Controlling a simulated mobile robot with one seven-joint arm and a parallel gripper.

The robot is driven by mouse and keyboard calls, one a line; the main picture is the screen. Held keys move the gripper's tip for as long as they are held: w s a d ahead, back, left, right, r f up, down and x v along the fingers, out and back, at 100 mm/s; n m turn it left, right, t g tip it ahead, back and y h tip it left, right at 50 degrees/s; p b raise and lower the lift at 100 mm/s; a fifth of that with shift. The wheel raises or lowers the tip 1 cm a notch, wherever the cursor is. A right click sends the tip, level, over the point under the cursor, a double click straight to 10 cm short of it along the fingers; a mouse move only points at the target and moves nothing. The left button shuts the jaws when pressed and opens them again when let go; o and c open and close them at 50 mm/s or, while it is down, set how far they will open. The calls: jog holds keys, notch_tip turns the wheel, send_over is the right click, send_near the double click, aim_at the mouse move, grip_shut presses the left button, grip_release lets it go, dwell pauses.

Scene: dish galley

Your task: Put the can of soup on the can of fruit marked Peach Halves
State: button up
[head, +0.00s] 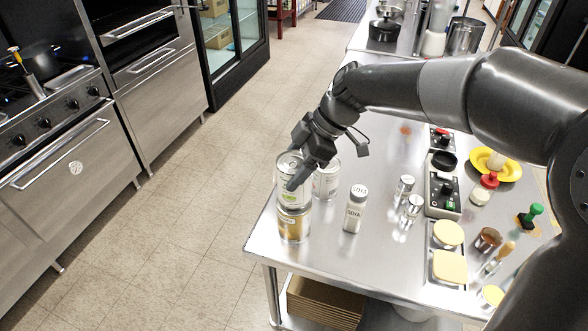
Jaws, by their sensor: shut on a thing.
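The can in my gripper has a pale label with some green and a silver lid; I take it as the can of soup (287,196), though its label is too small to read. My gripper (291,178) is shut on this can from the right, one dark finger crossing its front. The held can is upright, directly over a can with a golden-brown label, seemingly the can of fruit (294,226), which stands near the table's left edge. The two appear to touch, but a small gap cannot be ruled out. The words Peach Halves cannot be read.
Another pale can (327,182) stands close behind on the right. A white soya bottle (355,210) stands right of the stack, then metal shakers (412,207). The steel table (330,262) is bare in front of the bottle. Its left edge is close to the stack.

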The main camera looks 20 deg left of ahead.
jog(key=shift+f, duration=0.65)
jog(key=shift+f, duration=0.1)
jog(key=o, duration=1.4)
jog(key=shift+o, duration=0.2)
jog(key=v, duration=1.2)
